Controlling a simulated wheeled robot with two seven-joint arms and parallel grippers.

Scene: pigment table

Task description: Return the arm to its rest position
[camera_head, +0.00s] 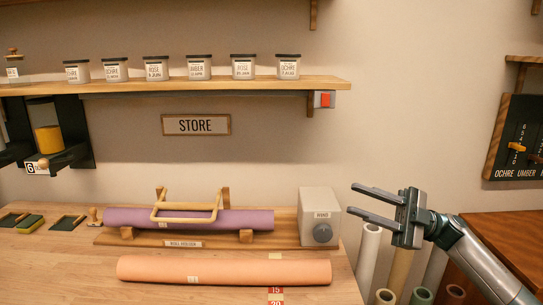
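My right gripper (354,199) is at the right of the head view, its two fingers apart and pointing left. Nothing is between the fingers. My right arm (470,252) comes in from the lower right corner. The gripper appears in front of the wall, just right of the grey box with a dial (319,213); I cannot tell the exact distance between them. My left gripper is not in view.
A purple roll (190,219) lies in a wooden holder and an orange roll (223,270) lies in front on the table (60,270). Several upright tubes (369,252) stand below my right gripper. A shelf (200,88) holds several jars. A brown surface (515,238) is at right.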

